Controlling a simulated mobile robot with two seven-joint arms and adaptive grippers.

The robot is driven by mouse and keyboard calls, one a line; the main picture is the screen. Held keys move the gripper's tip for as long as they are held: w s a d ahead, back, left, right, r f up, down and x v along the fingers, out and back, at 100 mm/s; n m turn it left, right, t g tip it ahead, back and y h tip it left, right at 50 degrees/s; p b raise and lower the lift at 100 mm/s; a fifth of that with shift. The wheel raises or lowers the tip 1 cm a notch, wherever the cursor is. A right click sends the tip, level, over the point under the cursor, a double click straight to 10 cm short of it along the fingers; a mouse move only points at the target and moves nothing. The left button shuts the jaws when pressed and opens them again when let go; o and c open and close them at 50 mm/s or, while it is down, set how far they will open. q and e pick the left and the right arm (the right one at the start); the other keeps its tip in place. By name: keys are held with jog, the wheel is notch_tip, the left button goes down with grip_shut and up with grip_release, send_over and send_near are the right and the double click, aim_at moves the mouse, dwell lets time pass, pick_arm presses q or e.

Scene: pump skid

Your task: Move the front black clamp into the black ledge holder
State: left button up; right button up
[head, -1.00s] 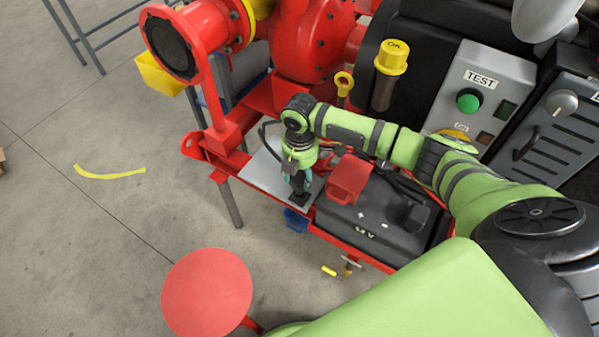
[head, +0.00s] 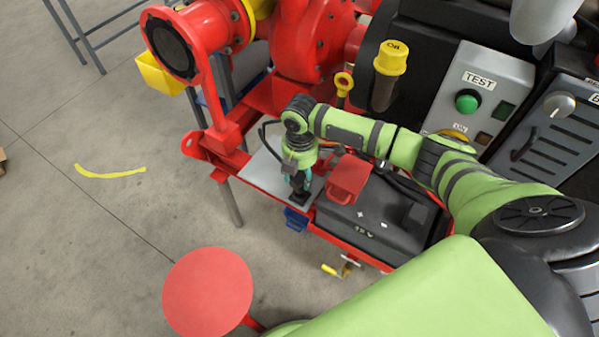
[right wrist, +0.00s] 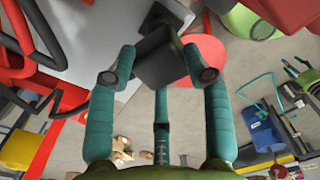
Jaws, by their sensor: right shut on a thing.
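My right gripper (head: 299,183) points down over the grey plate (head: 262,172) at the front of the red skid. It is shut on a black clamp (head: 299,196), which sits at or just above the plate's right end; I cannot tell if it touches. In the right wrist view the teal fingers of the gripper (right wrist: 161,78) stand on both sides of the black block of the clamp (right wrist: 163,60). A dark part shows beyond that block, partly hidden. I cannot pick out the black ledge holder for sure.
A blue holder (head: 296,220) hangs at the skid's front edge. A red round stool (head: 208,291) stands in front. The plate's left part is clear.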

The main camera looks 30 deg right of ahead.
jog(key=shift+f+b, duration=0.75)
jog(key=shift+f, duration=0.9)
jog(key=o, duration=1.5)
notch_tip(320, 180, up, 12)
jog(key=shift+r, duration=0.1)
